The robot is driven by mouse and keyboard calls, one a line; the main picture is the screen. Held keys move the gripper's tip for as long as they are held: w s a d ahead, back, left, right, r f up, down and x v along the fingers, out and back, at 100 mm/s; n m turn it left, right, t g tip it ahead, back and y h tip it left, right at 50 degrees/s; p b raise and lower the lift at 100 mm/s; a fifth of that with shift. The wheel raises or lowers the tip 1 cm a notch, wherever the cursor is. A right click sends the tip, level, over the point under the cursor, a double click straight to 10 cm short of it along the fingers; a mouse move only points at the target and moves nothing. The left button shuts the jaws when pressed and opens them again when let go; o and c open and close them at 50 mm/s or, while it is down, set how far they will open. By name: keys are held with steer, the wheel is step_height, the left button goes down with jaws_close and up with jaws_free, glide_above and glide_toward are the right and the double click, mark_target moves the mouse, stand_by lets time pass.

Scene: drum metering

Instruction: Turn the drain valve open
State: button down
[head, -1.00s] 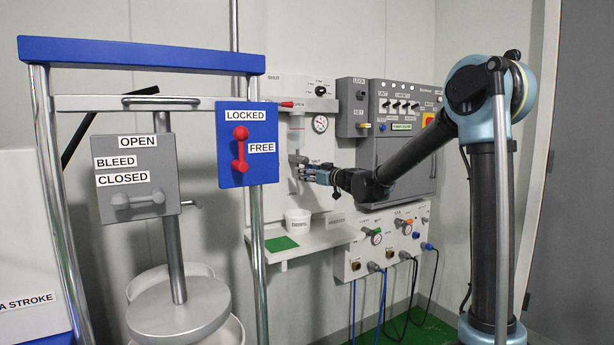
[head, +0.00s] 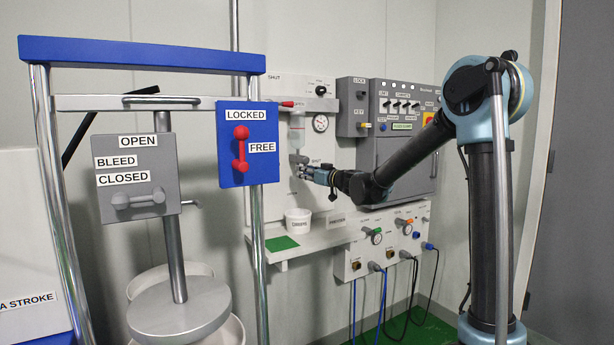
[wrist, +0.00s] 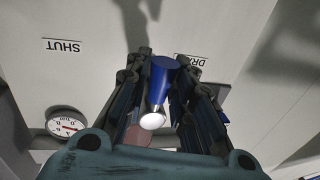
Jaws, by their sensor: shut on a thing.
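The drain valve's blue lever (wrist: 164,75), with a bright metal end, lies between the two dark fingers of my gripper (wrist: 167,68) in the wrist view. The fingers are shut on it from both sides. The panel behind carries an upside-down SHUT label (wrist: 64,46) to the left and a partly covered label starting "DRA" (wrist: 190,60) by the right finger. In the head view my gripper (head: 306,172) reaches the wall panel just below a grey fitting (head: 298,158). The lever is too small and covered there to tell its angle.
A round gauge (head: 320,123) sits above the gripper, and it also shows in the wrist view (wrist: 66,125). A white cup (head: 298,221) stands on the shelf (head: 312,241) below. A grey control cabinet (head: 405,155) is to the right. A blue-topped frame (head: 140,55) stands at left.

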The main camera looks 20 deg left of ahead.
steer(key=c, duration=1.3)
jaws_free()
steer(key=shift+c, duration=0.2)
steer(key=v, duration=1.2)
steer(key=shift+w+d+f, duration=0.1)
steer(key=shift+f, duration=0.05)
